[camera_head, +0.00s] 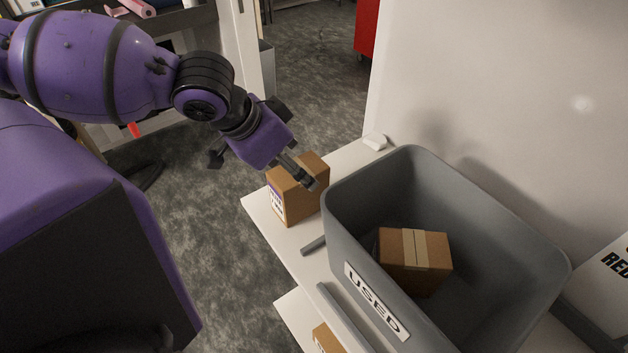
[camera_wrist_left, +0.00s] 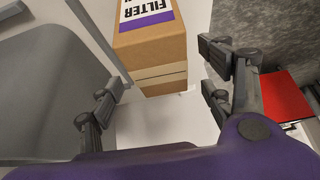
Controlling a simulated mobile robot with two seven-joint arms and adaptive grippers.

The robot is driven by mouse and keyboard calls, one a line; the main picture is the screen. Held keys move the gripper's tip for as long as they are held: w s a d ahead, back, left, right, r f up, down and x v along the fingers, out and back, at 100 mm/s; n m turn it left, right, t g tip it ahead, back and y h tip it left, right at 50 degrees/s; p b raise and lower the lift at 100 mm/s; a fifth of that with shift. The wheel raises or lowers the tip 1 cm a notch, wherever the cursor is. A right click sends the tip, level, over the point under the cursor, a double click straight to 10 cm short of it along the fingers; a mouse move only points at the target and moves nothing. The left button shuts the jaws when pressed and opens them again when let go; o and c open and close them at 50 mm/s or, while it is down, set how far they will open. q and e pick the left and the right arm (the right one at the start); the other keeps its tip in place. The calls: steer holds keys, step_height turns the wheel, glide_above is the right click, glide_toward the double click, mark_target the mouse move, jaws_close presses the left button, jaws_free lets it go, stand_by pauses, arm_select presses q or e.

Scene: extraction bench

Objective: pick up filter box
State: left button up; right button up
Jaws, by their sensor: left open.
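The filter box (camera_head: 298,204) is a brown carton with a white and purple label, standing at the far end of the white shelf, left of the grey bin. In the left wrist view the filter box (camera_wrist_left: 152,58) shows its "FILTER" label at the top of the picture. My left gripper (camera_head: 308,181) is at the box's upper right side in the head view. In the wrist view the left gripper (camera_wrist_left: 162,85) has its fingers spread, with the box in the gap beyond them. I cannot tell whether a finger touches it. My right gripper is not in view.
The grey bin (camera_head: 352,240) marked "USED" stands close beside the box and holds another taped carton (camera_head: 412,252). A small white object (camera_head: 375,141) lies on the shelf behind. A dark grey bar (camera_head: 313,245) lies in front of the box. Another carton (camera_head: 326,338) is below.

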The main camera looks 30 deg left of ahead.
arm_select(q)
steer(key=b+x, duration=0.1)
steer(key=x, duration=0.2)
steer(key=b+x, duration=0.1)
steer(key=shift+s+a+f+b, duration=0.1)
steer(key=shift+s+f+b, duration=0.25)
steer(key=shift+f, duration=0.05)
steer(key=b+x, duration=0.2)
steer(key=x, duration=0.1)
steer(key=shift+w+r, duration=0.3)
steer(key=shift+f, duration=0.2)
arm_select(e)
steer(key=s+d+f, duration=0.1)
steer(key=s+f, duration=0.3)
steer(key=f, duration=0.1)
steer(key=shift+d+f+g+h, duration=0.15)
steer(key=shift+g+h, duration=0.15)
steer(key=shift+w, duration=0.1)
arm_select(q)
steer(key=shift+c, duration=0.7)
steer(key=c, duration=1.3)
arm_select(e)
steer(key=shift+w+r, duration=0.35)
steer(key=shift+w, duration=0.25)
